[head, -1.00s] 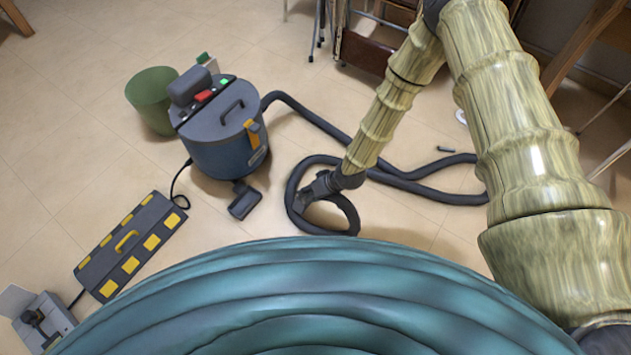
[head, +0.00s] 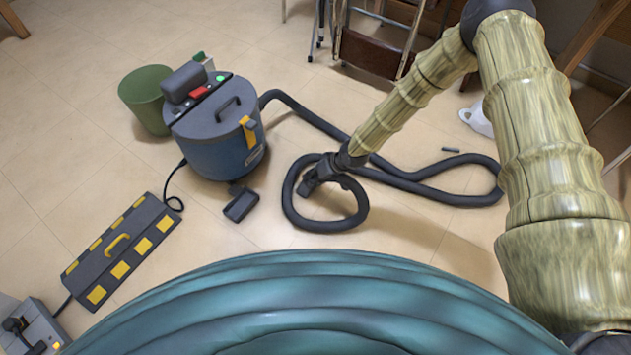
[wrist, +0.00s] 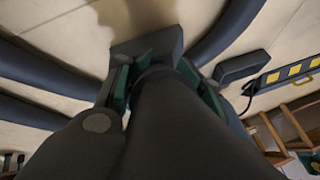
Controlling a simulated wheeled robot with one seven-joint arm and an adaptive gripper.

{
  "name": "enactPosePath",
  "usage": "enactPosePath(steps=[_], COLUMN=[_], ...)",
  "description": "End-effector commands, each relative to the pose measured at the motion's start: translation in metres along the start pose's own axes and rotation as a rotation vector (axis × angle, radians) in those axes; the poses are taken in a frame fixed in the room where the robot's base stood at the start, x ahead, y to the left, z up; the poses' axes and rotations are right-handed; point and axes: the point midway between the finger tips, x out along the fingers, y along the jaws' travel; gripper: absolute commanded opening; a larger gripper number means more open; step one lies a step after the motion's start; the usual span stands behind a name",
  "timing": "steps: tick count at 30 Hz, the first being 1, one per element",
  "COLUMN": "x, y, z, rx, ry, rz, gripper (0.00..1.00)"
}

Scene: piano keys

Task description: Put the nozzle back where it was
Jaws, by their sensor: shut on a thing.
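A dark grey nozzle (wrist: 148,44) with a flared flat end shows in the wrist view. My gripper (wrist: 155,78) is shut on it, with green finger pads on either side. A thick dark tube fills the lower middle and hides part of the grip. In the head view my gripper (head: 308,184) is low, within the looped hose (head: 296,215); the nozzle is hard to tell from it there. The hose leads to a blue and grey vacuum cleaner (head: 215,150) at left. A small dark block (head: 241,205) lies on the floor in front of the cleaner.
A green bin (head: 146,98) stands behind the cleaner. A black case with yellow patches (head: 122,248) lies at left, near a grey box (head: 30,325). Chair legs and a brown panel (head: 372,52) are at the back. Bare floor lies between cleaner and hose loop.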

Motion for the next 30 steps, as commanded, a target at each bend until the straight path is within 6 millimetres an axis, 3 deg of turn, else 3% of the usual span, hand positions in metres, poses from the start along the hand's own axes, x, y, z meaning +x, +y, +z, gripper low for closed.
enactPosePath(steps=[14,15,18,30], x=[0.0060,0.0052,0.0052,0.0013], y=[0.0026,0.0024,0.0024,0.0008], z=[0.0019,0.0017,0.0018,0.0000], rx=[0.000,0.000,0.000,0.000], ry=[0.001,0.001,0.001,0.001], rz=[0.000,0.000,0.000,0.000], gripper=[0.16,0.42,0.59,0.59])
